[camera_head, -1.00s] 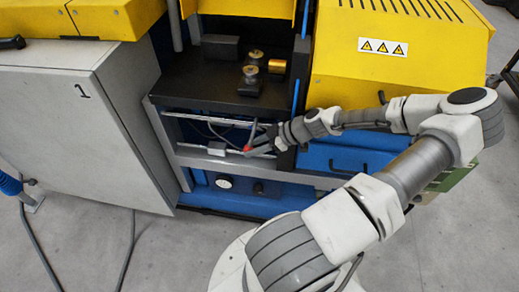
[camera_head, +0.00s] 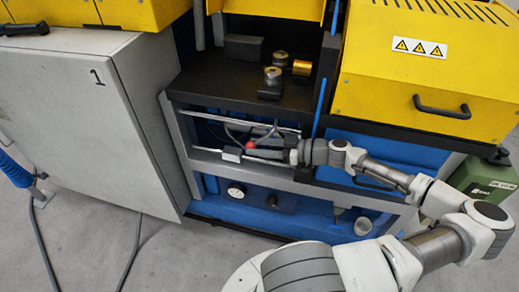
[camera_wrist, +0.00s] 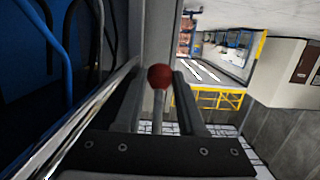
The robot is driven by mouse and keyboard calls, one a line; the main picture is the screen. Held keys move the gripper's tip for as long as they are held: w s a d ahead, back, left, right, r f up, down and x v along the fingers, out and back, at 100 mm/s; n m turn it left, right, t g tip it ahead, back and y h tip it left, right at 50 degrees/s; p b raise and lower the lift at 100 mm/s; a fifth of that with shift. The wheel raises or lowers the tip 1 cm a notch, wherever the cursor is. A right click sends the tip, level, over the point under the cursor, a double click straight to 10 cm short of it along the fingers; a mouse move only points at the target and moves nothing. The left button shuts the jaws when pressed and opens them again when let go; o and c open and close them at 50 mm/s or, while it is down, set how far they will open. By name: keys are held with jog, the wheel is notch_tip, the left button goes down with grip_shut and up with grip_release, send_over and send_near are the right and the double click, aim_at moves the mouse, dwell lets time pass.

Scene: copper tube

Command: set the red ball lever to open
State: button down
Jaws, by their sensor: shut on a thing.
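The red ball lever (camera_head: 250,145) sits in the recess below the black shelf of the machine. In the wrist view its dark red ball (camera_wrist: 160,76) is near the picture's middle, on a thin metal rod that runs down between the fingers. My gripper (camera_head: 256,146) reaches into the recess from the right, level with the ball. In the wrist view its two dark fingers (camera_wrist: 155,100) are on either side of the rod, just below the ball. It is shut on the lever. The lever's lower end is hidden.
Metal rails (camera_head: 235,121) cross the recess above and below the lever, with a grey block (camera_head: 231,154) to its left. The black shelf (camera_head: 215,85) above holds brass-coloured cylinders. A grey cabinet (camera_head: 95,130) stands at left. A green box (camera_head: 485,180) is at right.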

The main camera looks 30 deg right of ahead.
jog(key=shift+w+r, duration=0.1)
jog(key=c, duration=0.5)
grip_release()
jog(key=p+v, duration=0.1)
jog(key=v, duration=1.6)
jog(key=shift+d, duration=0.15)
